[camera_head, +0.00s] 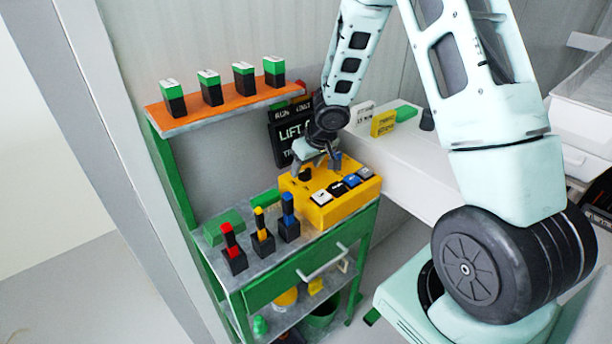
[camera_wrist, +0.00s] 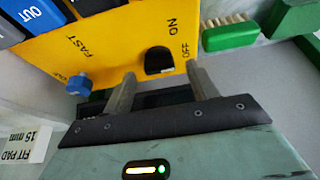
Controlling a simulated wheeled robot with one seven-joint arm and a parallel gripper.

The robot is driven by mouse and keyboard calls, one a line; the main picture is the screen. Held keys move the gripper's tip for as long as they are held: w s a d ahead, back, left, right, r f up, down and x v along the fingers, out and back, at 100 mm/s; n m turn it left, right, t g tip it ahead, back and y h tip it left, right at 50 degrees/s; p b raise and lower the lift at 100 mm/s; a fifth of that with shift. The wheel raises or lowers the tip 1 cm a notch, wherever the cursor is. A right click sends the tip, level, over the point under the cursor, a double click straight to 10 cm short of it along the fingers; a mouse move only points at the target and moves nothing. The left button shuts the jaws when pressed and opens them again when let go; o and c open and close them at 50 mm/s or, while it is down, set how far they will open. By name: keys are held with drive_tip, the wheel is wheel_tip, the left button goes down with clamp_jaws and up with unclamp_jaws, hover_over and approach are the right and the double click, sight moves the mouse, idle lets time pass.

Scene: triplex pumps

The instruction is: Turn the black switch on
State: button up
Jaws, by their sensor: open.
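The black switch (camera_wrist: 158,60) is a small rounded knob on the yellow control box, between the ON and OFF labels in the wrist view. In the head view the black switch (camera_head: 305,174) shows at the back left of the yellow box (camera_head: 325,212). My gripper (camera_wrist: 162,82) is open, with its two fingers apart on either side of the space just in front of the switch. Nothing is between the fingertips that I can see as gripped. In the head view my gripper (camera_head: 318,160) hangs over the back of the box, and its fingertips are partly hidden.
A blue knob (camera_wrist: 79,84) sits beside my finger, near the FAST label. White, black and blue buttons (camera_head: 338,188) line the box front. A green brush (camera_wrist: 230,33) lies beyond the box. Red, yellow and blue-topped items (camera_head: 262,230) stand left on the green cart (camera_head: 290,265).

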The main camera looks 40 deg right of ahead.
drive_tip(key=shift+w+f, duration=0.3)
drive_tip(key=shift+f, duration=0.35)
drive_tip(key=c, duration=1)
drive_tip(key=shift+r, duration=0.1)
